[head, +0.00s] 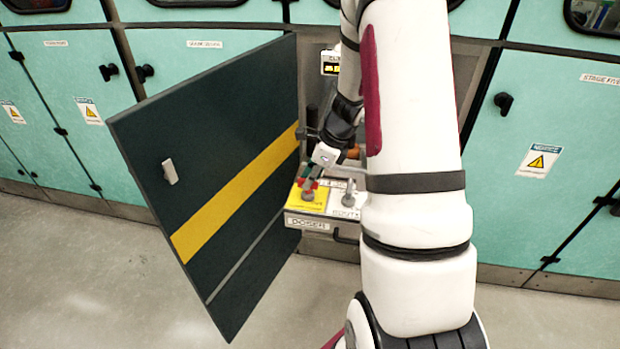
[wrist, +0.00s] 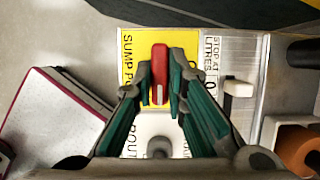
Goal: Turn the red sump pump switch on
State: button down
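The red sump pump switch (wrist: 159,70) is on a yellow panel (wrist: 189,42) lettered "SUMP PU…" in the wrist view. Its handle runs up and down in that picture. My gripper (wrist: 158,76) has its two teal fingers on either side of the handle, with narrow gaps that look clear of it. In the head view the switch's red part (head: 307,184) shows on the yellow panel (head: 318,205), with my gripper (head: 312,174) right at it. Actual contact is hard to tell.
A white panel with a grey switch (head: 348,195) adjoins the yellow one. A white lever (wrist: 238,88) is to the right in the wrist view. A dark open door (head: 215,150) with a yellow stripe stands left of my arm. Teal cabinets (head: 545,120) line the back.

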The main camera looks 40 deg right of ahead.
jog(key=shift+n, duration=0.3)
jog(key=n+g+y+p, duration=0.1)
jog(key=n, duration=0.2)
jog(key=shift+w+d+n, duration=0.1)
jog(key=shift+n, duration=0.2)
jog(key=n+g, duration=0.1)
jog(key=n, duration=0.1)
jog(key=n+p, duration=0.1)
jog(key=n, duration=0.1)
jog(key=shift+w+n+g+y, duration=0.15)
jog(key=shift+n+g+y, duration=0.15)
jog(key=shift+g+y, duration=0.1)
jog(key=n+g, duration=0.1)
jog(key=n, duration=0.3)
jog(key=shift+w+n+g, duration=0.1)
jog(key=shift+n+g, duration=0.2)
jog(key=shift+g, duration=0.1)
jog(key=shift+n+g+h, duration=0.5)
jog(key=shift+n+g, duration=0.3)
jog(key=shift+n, duration=1.4)
jog(key=c, duration=1.6)
grip_release()
jog(key=shift+r, duration=0.1)
